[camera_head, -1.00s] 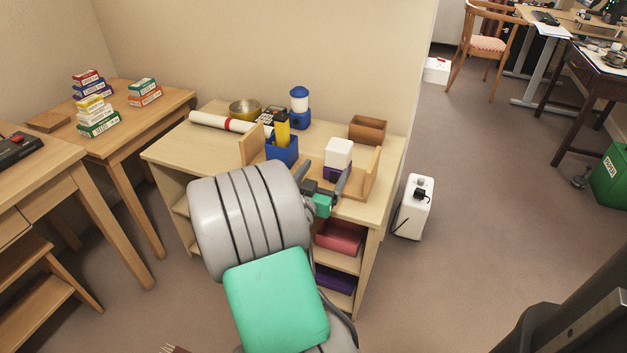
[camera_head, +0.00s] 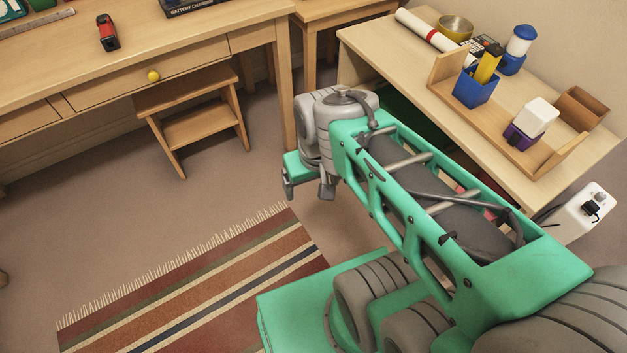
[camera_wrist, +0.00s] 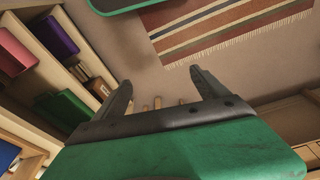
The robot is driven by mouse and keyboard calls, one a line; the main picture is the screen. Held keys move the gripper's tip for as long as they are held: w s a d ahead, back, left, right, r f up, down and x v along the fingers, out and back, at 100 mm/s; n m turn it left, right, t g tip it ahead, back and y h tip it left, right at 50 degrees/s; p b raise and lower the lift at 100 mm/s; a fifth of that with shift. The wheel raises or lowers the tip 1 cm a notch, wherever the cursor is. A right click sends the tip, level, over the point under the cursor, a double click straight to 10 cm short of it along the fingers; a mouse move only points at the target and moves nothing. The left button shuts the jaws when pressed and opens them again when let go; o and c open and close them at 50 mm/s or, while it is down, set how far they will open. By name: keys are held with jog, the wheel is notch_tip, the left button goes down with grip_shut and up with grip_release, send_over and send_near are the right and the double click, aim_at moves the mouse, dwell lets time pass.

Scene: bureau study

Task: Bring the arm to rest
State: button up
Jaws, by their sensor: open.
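My arm is folded, its green and grey links filling the lower right of the head view. My gripper (camera_head: 307,190) points down over the floor in front of the low shelf unit (camera_head: 375,58). Its two dark fingers stand apart with nothing between them. In the wrist view my gripper (camera_wrist: 160,82) also shows open and empty, with floor beyond the fingertips.
A desk (camera_head: 150,50), a step stool (camera_head: 195,128) and a striped rug (camera_head: 200,285) are at left. A white box (camera_head: 577,219) stands right.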

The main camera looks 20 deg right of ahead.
jog(key=shift+r, duration=0.1)
notch_tip(320, 180, up, 29)
jog(key=w+p, duration=0.1)
jog(key=p, duration=2.5)
jog(key=shift+w+d+f+m+t, duration=0.2)
jog(key=shift+w+d+m+t, duration=0.1)
jog(key=shift+m+t, duration=0.1)
